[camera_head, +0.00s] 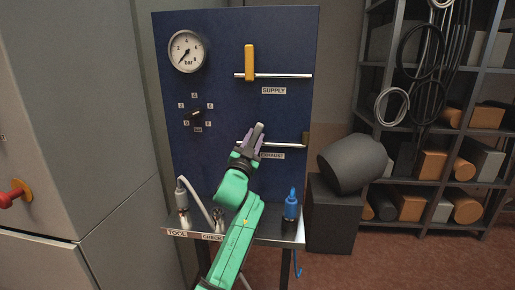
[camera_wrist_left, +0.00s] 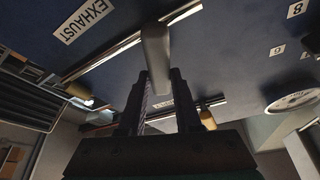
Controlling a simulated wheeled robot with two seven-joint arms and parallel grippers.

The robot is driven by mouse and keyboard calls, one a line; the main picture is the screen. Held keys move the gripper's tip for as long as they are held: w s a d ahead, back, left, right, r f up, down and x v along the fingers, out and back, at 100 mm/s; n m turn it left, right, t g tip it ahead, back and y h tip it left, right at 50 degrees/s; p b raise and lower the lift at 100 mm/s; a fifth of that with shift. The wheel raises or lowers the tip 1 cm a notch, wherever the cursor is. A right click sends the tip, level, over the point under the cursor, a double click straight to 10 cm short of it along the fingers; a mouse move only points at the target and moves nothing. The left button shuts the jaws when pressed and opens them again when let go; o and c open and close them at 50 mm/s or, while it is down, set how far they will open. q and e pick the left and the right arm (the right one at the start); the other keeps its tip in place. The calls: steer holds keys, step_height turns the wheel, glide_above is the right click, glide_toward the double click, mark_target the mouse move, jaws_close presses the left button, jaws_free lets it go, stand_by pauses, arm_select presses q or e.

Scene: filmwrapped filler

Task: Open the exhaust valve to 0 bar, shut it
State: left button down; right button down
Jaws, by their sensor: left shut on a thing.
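The exhaust valve's grey lever (camera_head: 258,131) is on the lower pipe (camera_head: 285,145) of the blue panel (camera_head: 220,85), above the EXHAUST label (camera_head: 272,156). It points up, leaning slightly right, across the pipe. My left gripper (camera_head: 252,142) is shut on this lever. The wrist view shows the lever (camera_wrist_left: 156,55) between both fingers (camera_wrist_left: 158,100) and the EXHAUST label (camera_wrist_left: 83,20) beside it. The fingers hide its lower part. The round gauge (camera_head: 187,51) marked bar has its needle toward the lower left, near the low end; the exact reading is too small to tell. My right gripper is not in view.
The orange supply lever (camera_head: 250,62) stands upright across the upper pipe (camera_head: 290,76). A small selector knob (camera_head: 195,115) is at left. A ledge (camera_head: 262,240) below holds a grey-capped fitting (camera_head: 182,203) and a blue-topped one (camera_head: 291,205).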

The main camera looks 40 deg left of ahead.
arm_select(q)
steer(key=n, duration=0.1)
steer(key=n+y+b, duration=0.1)
steer(key=n, duration=0.2)
steer(key=shift+s+a+f+g+y+b, duration=0.1)
steer(key=shift+s+a+g+y+b, duration=0.1)
steer(key=shift+a+g+y+b, duration=0.15)
steer(key=shift+s+a+n+g+y+b, duration=0.15)
steer(key=shift+n+g+y+b, duration=0.25)
steer(key=shift+n, duration=0.4)
steer(key=shift+s+a+n+g+y+b, duration=0.2)
steer(key=shift+n+y, duration=0.25)
steer(key=shift+n, duration=0.35)
steer(key=c, duration=0.6)
jaws_free()
steer(key=shift+r, duration=0.2)
steer(key=b+v, duration=0.4)
steer(key=v, duration=1)
steer(key=shift+d+f+b, duration=0.2)
steer(key=shift+b, duration=0.1)
